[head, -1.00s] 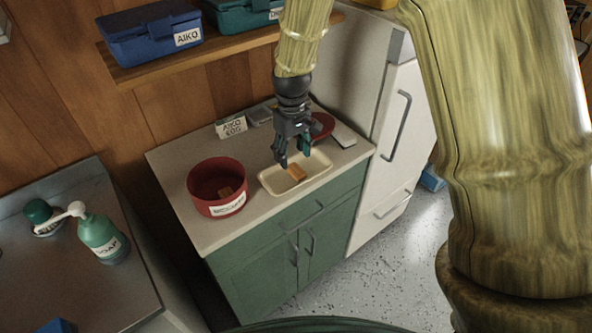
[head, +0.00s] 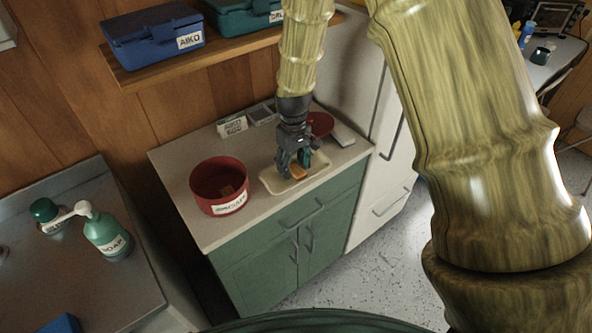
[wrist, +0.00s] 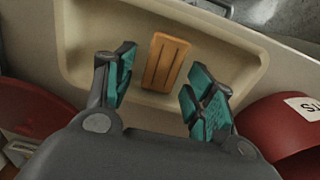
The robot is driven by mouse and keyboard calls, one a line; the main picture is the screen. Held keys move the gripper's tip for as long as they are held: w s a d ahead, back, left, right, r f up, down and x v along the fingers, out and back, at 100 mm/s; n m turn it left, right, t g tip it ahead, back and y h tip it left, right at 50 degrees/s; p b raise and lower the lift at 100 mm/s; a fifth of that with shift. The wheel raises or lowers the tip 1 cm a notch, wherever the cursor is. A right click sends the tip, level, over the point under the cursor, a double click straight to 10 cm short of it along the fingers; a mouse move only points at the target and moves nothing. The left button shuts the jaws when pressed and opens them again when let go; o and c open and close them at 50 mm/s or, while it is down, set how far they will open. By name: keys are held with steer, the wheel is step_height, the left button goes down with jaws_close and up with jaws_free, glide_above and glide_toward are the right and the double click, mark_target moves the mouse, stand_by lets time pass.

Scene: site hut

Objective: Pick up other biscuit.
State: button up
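An orange-brown biscuit (wrist: 165,62) lies in the cream tray (wrist: 85,40) on the counter. It also shows, partly hidden by the fingers, in the head view (head: 298,172). My gripper (wrist: 163,88) is open, with its teal finger pads on either side of the biscuit's near end, apart from it. In the head view my gripper (head: 294,172) is low over the tray. Another biscuit (head: 228,191) lies inside the red labelled tin (head: 217,170) left of the tray.
A red bowl (head: 320,124) is behind my gripper, with a small sign (head: 232,126) to its left. The fridge (head: 372,150) stands close on the right. A soap bottle (head: 103,232) is on the left worktop. The counter's front left is clear.

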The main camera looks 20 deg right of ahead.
steer(key=c, duration=0.6)
steer(key=shift+r, duration=0.1)
